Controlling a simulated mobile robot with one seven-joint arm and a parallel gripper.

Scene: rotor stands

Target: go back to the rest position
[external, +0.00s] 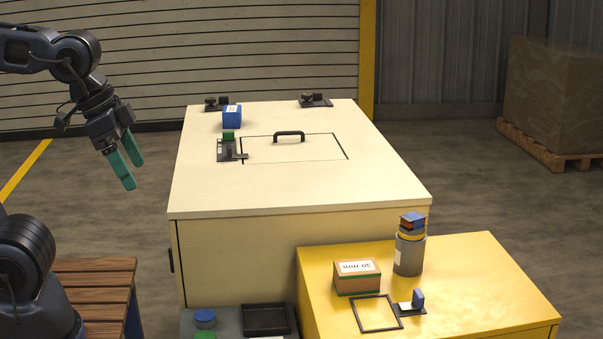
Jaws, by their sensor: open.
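My gripper (131,176) hangs in the air at the left, pointing down and slightly right. Its two teal fingers are apart with nothing between them. It is to the left of the cream cabinet (200,190) and apart from it. My arm reaches in from the left edge of the picture.
The cabinet top holds a hatch outline with a black handle (289,134), a blue block (232,117) and several dark fixtures. A yellow table (475,285) carries a brown box (357,276) and a grey cylinder (409,254). A wooden slatted bench (95,285) stands lower left.

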